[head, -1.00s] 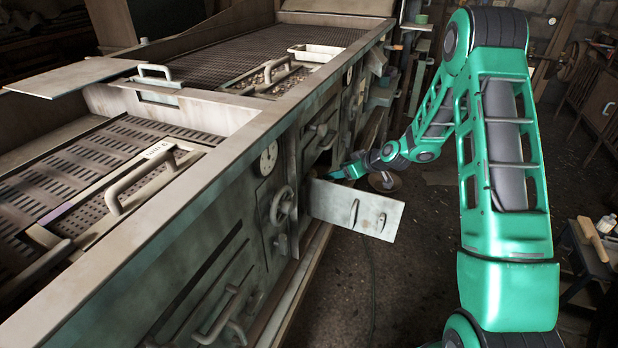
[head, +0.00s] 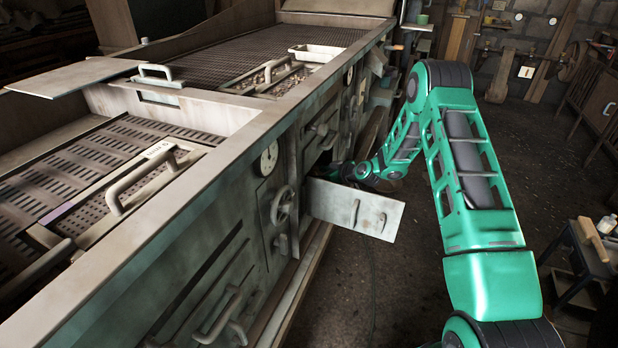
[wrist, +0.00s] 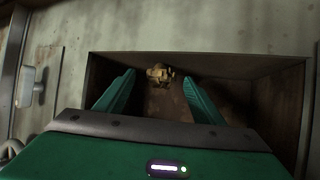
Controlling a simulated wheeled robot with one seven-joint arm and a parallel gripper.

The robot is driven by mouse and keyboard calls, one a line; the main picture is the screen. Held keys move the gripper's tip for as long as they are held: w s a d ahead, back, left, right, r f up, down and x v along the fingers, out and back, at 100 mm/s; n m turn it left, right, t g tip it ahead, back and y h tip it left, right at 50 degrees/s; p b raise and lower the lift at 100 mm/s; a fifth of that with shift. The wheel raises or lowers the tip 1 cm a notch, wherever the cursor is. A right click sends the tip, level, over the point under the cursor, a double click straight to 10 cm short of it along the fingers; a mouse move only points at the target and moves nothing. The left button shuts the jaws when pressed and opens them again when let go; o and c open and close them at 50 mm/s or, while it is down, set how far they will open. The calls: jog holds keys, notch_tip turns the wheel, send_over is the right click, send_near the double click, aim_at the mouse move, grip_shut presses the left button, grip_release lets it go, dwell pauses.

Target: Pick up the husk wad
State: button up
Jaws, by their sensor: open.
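The husk wad (wrist: 160,73) shows in the wrist view as a small tan, crumpled lump inside a dark rectangular opening, near its upper left part. My gripper (wrist: 158,84) is open, with its two green fingers apart and pointing into the opening. The wad appears between and beyond the fingertips, and I cannot tell the exact gap. In the head view my arm reaches to the machine's side behind the open hatch door, and the gripper and the wad are hidden there.
The opening's walls (wrist: 278,96) stand close around my fingers. The open hatch door (head: 352,208) sticks out from the machine's side. The machine's top rim (head: 205,165) carries trays and handles. A small stool (head: 583,247) stands at the right, and the floor between is mostly clear.

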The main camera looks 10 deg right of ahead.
aim_at(314, 173)
jog(key=x, duration=0.4)
jog(key=shift+w+a+r, duration=0.1)
jog(key=shift+a, duration=0.05)
jog(key=c, duration=1.1)
jog(key=shift+r, duration=0.1)
